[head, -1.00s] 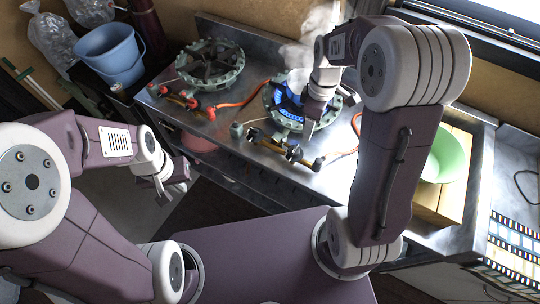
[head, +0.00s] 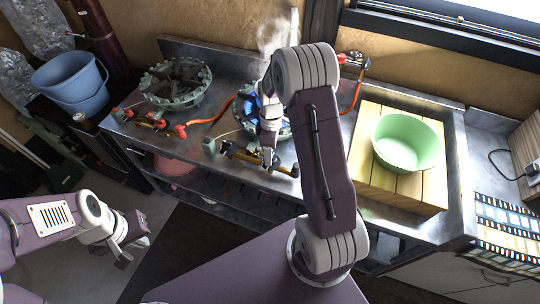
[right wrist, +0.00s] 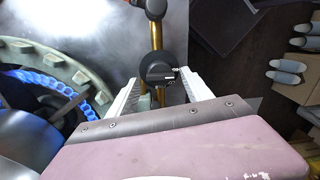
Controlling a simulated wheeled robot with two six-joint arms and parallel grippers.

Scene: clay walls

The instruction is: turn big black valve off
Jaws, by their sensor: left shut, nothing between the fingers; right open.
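In the right wrist view, the big black valve (right wrist: 158,70) is a round black knob with a lighter bar across its face, on a brass pipe (right wrist: 156,38). My right gripper (right wrist: 158,80) is open, with one finger on each side of the knob; whether they touch it is unclear. In the head view, my right gripper (head: 269,158) is at the brass pipe (head: 240,154) in front of the lit burner (head: 284,131), and largely hides the valve. Blue flame shows in the right wrist view (right wrist: 62,86). My left gripper (head: 130,238) is shut and empty, low at left.
A second burner (head: 176,82), unlit, with red-knobbed valves (head: 148,121) stands to the left on the metal counter. Orange hoses run behind the pipe. A green bowl (head: 408,145) sits on a wooden board (head: 385,185) at right. A blue bucket (head: 70,82) is at far left.

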